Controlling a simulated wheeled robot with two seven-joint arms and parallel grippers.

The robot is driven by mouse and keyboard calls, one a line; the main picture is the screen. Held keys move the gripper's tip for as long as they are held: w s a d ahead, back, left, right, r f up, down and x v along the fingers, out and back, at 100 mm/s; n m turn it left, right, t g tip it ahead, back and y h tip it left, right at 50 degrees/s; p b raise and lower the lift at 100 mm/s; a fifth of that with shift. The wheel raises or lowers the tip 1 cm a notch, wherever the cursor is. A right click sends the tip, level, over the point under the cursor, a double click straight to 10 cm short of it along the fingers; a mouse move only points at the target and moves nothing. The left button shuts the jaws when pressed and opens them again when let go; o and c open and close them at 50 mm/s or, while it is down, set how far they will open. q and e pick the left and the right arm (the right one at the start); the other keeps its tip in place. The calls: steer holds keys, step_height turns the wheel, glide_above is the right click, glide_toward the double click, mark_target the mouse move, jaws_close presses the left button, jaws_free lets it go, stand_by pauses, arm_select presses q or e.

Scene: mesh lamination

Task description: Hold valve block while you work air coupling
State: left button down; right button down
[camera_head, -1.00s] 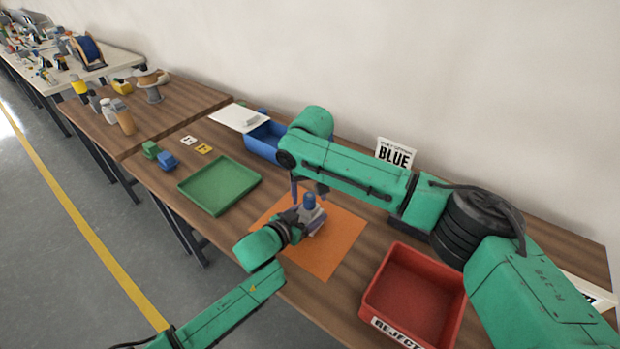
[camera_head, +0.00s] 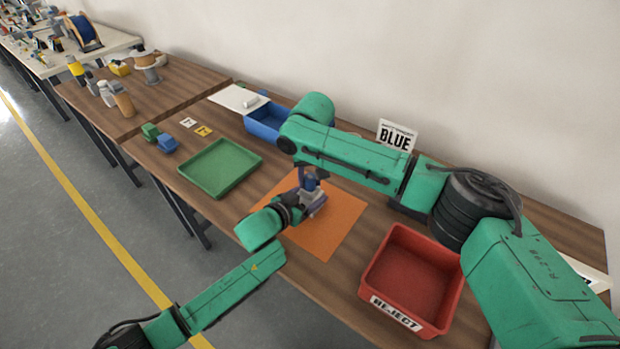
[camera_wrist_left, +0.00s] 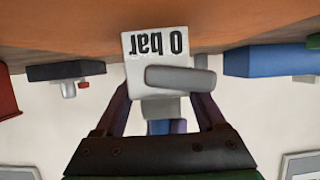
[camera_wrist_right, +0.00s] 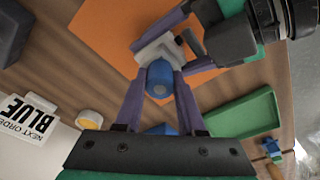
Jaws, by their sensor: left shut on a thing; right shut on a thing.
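The valve block (camera_head: 315,205) is light grey and sits over the orange mat (camera_head: 340,225). In the left wrist view the valve block (camera_wrist_left: 140,70) carries an upside-down "0 bar" label. My left gripper (camera_head: 297,208) is shut on the valve block from the near left side. The blue air coupling (camera_head: 310,184) stands on top of the block. In the right wrist view the round blue coupling (camera_wrist_right: 160,78) lies between the fingertips of my right gripper (camera_wrist_right: 161,72), which is shut on it from above. The grey block (camera_wrist_right: 157,46) shows behind it.
A red REJECT bin (camera_head: 368,285) stands to the right and a green tray (camera_head: 222,190) to the left. A blue bin (camera_head: 262,127) is behind, near a BLUE sign (camera_head: 397,136). Green (camera_head: 150,131) and blue (camera_head: 167,144) small blocks lie at the table's left.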

mark_target(310, 177)
steer(key=shift+r, duration=0.1)
steer(key=shift+r, duration=3.65)
arm_select(q)
jaws_free()
steer(key=v, duration=1.1)
steer(key=shift+s+a+f, duration=0.1)
steer(key=shift+s+f, duration=0.05)
steer(key=shift+s+a+r, duration=0.2)
steer(key=shift+s+r, duration=0.05)
steer(key=shift+s, duration=0.1)
arm_select(e)
steer(key=shift+f, duration=0.1)
